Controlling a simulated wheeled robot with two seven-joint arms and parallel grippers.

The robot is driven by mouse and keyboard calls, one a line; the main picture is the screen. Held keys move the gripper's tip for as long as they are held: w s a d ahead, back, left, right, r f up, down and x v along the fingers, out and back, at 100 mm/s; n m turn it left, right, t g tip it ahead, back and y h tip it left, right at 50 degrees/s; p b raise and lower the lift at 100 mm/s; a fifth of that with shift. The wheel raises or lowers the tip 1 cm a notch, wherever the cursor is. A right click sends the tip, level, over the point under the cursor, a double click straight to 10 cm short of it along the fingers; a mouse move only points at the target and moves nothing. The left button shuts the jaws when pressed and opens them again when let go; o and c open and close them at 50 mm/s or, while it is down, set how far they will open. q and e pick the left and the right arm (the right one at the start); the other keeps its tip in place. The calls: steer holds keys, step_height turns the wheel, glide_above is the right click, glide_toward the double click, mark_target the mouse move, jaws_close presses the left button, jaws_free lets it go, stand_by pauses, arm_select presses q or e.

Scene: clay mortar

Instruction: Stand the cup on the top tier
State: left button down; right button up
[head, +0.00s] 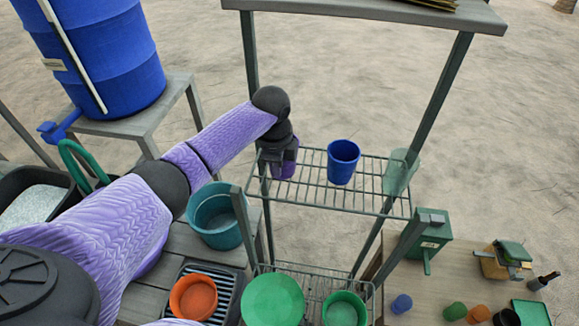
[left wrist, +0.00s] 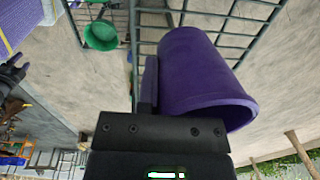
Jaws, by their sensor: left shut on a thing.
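The purple cup (head: 287,166) is at the left end of the wire top tier (head: 320,190) in the head view, partly hidden by my gripper. My left gripper (head: 277,152) is shut on it. I cannot tell whether the cup's base touches the wires. My right gripper is not clearly in view.
A blue cup (head: 342,162) stands mid-tier, right of the purple cup. A translucent green cup (head: 399,174) is at the tier's right end. Rack posts (head: 437,99) rise to a board (head: 370,10) above. Green bowls (head: 272,301) sit on the lower tier.

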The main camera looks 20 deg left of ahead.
mark_target(279, 179)
arm_select(q)
steer(key=f, duration=0.3)
steer(key=shift+w, duration=0.2)
steer(key=shift+s+f, duration=0.1)
steer(key=shift+f, duration=0.05)
steer(key=c, duration=0.8)
jaws_free()
arm_select(e)
steer(key=shift+w+d+f, duration=0.1)
steer(key=shift+w, duration=0.4)
arm_select(q)
steer(key=shift+r, duration=0.4)
step_height(279, 179, up, 12)
steer(key=shift+s+f, duration=0.15)
steer(key=shift+s, duration=0.25)
arm_select(e)
steer(key=shift+r, duration=0.3)
arm_select(q)
steer(key=shift+f, duration=0.1)
